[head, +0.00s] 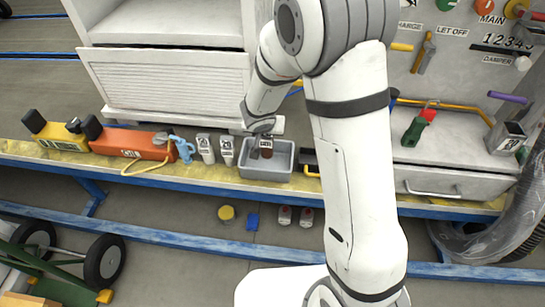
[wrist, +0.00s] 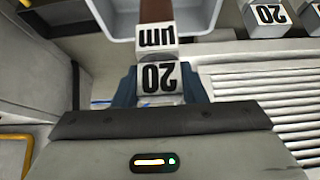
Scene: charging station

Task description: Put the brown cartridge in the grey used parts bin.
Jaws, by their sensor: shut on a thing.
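The brown cartridge (head: 266,147) is in my gripper (head: 257,148), over the grey used parts bin (head: 264,175) in the head view. In the wrist view, the cartridge's white end labelled "20 µm" (wrist: 156,77) sits between the fingers of my gripper (wrist: 158,85). Its brown body (wrist: 156,10) points away, across the grey bin (wrist: 205,42). My gripper is shut on it. I cannot tell whether the cartridge touches the bin floor.
Two pale labelled cartridges (head: 205,148) (head: 227,150) stand left of the bin on the narrow bench (head: 330,190). A black object (head: 308,158) is close at the bin's right.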

